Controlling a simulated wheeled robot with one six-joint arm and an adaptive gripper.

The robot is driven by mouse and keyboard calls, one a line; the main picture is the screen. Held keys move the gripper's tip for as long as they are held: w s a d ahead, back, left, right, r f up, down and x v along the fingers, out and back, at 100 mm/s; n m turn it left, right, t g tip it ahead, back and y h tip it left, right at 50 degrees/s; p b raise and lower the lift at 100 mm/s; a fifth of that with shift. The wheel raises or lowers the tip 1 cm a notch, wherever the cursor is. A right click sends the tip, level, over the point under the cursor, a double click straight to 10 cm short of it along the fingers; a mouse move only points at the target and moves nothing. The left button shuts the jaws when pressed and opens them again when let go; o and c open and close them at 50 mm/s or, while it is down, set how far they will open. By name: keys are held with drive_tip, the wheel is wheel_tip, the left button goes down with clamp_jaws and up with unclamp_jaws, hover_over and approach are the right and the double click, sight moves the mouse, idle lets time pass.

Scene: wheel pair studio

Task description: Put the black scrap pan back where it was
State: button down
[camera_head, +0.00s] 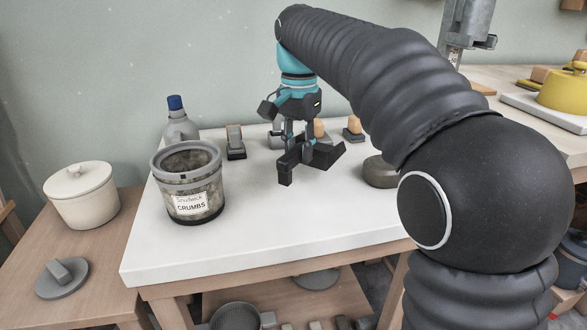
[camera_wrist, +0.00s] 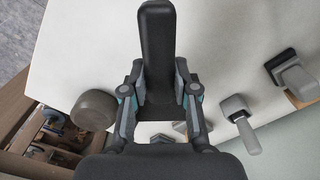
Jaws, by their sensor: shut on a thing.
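The black scrap pan (camera_head: 287,172) appears as a dark, angular, long-handled piece at my gripper, over the middle of the white table. In the wrist view its black rounded bar (camera_wrist: 157,50) runs up from between the fingers. My gripper (camera_head: 299,146) points down and is shut on this black piece; both fingers touch its sides in the wrist view (camera_wrist: 160,100). The gripper hides part of the pan. I cannot tell whether the pan touches the table or hangs just above it.
A grey crumbs bucket (camera_head: 190,190) and a blue-capped bottle (camera_head: 180,122) stand at the left. A grey-handled tool (camera_head: 235,142), small blocks (camera_head: 353,129) and a dark round thing (camera_head: 380,172) surround the gripper. The white table's (camera_head: 270,230) front is clear.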

drive_tip(key=shift+w+a+f, duration=0.15)
drive_tip(key=shift+a+f, duration=0.2)
drive_tip(key=shift+a, duration=0.25)
drive_tip(key=shift+f+b, duration=0.4)
drive_tip(key=shift+f, duration=1.6)
drive_tip(key=shift+f, duration=0.15)
drive_tip(key=c, duration=0.9)
unclamp_jaws()
wheel_tip(320, 180, up, 12)
drive_tip(key=p, duration=0.3)
drive_tip(key=s+d+f+n+t, duration=0.2)
drive_tip(key=s+d+f, duration=0.3)
drive_tip(key=s+d, duration=0.35)
drive_tip(key=s+d+f+n+t, duration=0.2)
drive_tip(key=s+d+f, duration=0.3)
drive_tip(key=s+d, duration=0.3)
drive_tip(key=s+d+f+n+t, duration=0.1)
drive_tip(key=s+d+f, duration=0.1)
drive_tip(key=s+f, duration=0.6)
drive_tip(key=shift+s+f+n+t, duration=0.2)
drive_tip(key=shift+n+t, duration=0.1)
drive_tip(key=shift+n, duration=0.1)
